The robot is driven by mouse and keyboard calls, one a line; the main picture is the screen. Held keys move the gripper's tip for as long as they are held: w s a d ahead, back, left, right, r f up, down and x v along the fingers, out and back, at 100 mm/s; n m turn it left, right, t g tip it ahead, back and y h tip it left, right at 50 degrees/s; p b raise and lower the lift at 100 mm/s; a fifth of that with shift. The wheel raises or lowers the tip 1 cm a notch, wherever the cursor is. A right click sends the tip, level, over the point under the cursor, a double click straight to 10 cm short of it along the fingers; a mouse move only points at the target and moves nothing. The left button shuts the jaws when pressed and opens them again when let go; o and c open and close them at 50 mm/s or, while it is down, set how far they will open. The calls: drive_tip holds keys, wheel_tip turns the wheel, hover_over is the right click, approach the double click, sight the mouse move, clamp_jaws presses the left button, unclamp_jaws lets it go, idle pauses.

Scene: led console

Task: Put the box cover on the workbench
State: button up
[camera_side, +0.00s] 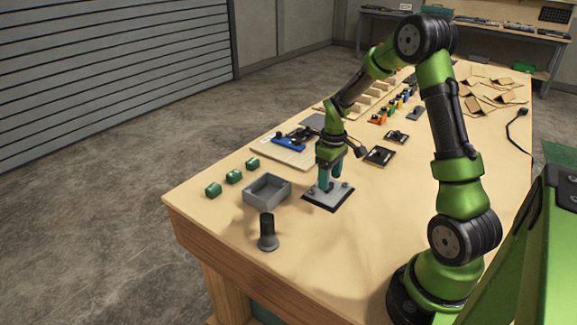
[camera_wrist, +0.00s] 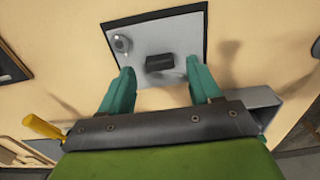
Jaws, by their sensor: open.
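A flat grey plate with a black border (camera_side: 328,197) lies on the workbench (camera_side: 230,245); it seems to be the box cover, though I cannot be sure. In the wrist view the plate (camera_wrist: 180,40) bears a dark block (camera_wrist: 159,61) and a round metal knob (camera_wrist: 122,44). My gripper (camera_side: 329,180) points down over the plate. In the wrist view my gripper (camera_wrist: 160,72) has its teal fingers apart, one on each side of the dark block and towards the viewer. Nothing is between them that I can see held. Contact with the block cannot be told.
An open grey box (camera_side: 267,190) stands left of the plate. A dark cylinder on a round base (camera_side: 268,233) stands in front. Several green blocks (camera_side: 233,177) lie at the left edge. Small black-framed parts (camera_side: 379,156) lie behind right.

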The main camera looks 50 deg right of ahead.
wheel_tip(320, 180, up, 10)
drive_tip(key=s+a+r+m+t+y, duration=0.1)
drive_tip(key=s+a+r, duration=0.4)
drive_tip(key=a, duration=0.6)
drive_tip(key=s+a+r+m+t+y, duration=0.1)
drive_tip(key=s+a+r+m+t, duration=0.2)
drive_tip(key=a, duration=0.9)
drive_tip(key=shift+s+r+t, duration=1.3)
drive_tip(key=shift+s+t, duration=0.3)
drive_tip(key=shift+s, duration=0.15)
